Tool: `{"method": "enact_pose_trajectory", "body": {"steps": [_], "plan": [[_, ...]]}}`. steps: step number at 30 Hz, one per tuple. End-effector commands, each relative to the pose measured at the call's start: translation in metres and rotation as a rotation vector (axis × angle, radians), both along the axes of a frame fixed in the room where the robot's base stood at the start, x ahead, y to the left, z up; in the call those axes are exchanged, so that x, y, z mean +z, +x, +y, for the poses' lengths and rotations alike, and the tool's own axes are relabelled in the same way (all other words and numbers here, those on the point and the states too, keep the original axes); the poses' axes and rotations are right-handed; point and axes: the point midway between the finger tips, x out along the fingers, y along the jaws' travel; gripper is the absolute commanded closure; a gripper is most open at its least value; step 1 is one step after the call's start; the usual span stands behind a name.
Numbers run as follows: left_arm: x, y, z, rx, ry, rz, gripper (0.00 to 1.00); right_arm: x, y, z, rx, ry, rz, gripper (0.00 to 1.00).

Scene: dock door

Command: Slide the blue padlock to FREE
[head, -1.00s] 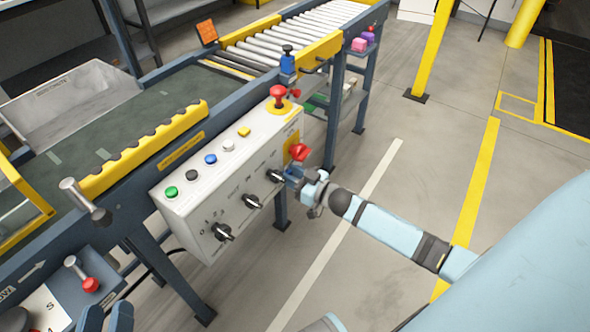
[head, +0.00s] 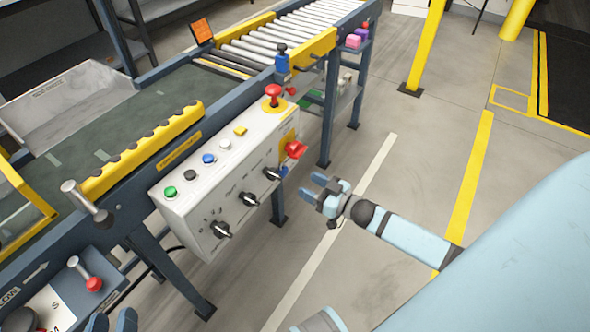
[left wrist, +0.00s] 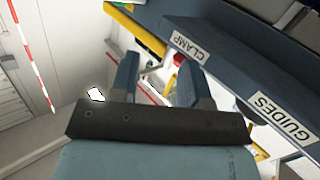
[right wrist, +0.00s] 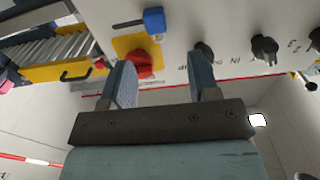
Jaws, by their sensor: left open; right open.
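The blue padlock (right wrist: 154,22) shows in the right wrist view at one end of a dark slot (right wrist: 127,25) on the white control panel. It sits beside a yellow plate (right wrist: 121,47) carrying a red rotary handle (right wrist: 139,66). In the head view the padlock (head: 283,171) is a small blue patch under the red handle (head: 295,150). My right gripper (head: 318,188) is open and empty, to the right of the panel and apart from the padlock. My left gripper (head: 112,322) is open at the lower left edge, with only its fingertips showing there.
The panel (head: 205,165) has several buttons, black knobs and a red mushroom button (head: 273,93). A conveyor (head: 290,30) runs behind it. Levers (head: 85,203) stand at the left; CLAMP and GUIDES labels (left wrist: 188,46) show in the left wrist view.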

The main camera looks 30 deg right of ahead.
Motion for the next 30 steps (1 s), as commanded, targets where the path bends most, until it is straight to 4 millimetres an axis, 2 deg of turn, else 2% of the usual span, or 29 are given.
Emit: {"method": "enact_pose_trajectory", "body": {"steps": [1, 3, 9, 17, 30], "plan": [[-0.003, -0.001, 0.003, 0.009, 0.012, 0.024, 0.57, 0.001, -0.012, -0.005, 0.0, 0.0, 0.003, 0.45], [-0.009, -0.001, 0.005, 0.019, 0.023, 0.05, 0.57, 0.001, -0.024, -0.01, 0.0, 0.0, 0.003, 0.45], [-0.018, -0.003, 0.011, 0.032, 0.05, 0.094, 0.57, 0.001, -0.047, -0.019, 0.001, 0.0, 0.0, 0.45], [-0.03, -0.008, 0.012, 0.032, 0.062, 0.126, 0.57, 0.0, -0.053, -0.022, 0.001, 0.0, -0.001, 0.45], [-0.018, -0.003, 0.01, 0.028, 0.051, 0.097, 0.57, 0.0, -0.053, -0.022, 0.001, 0.0, -0.001, 0.45]]}}
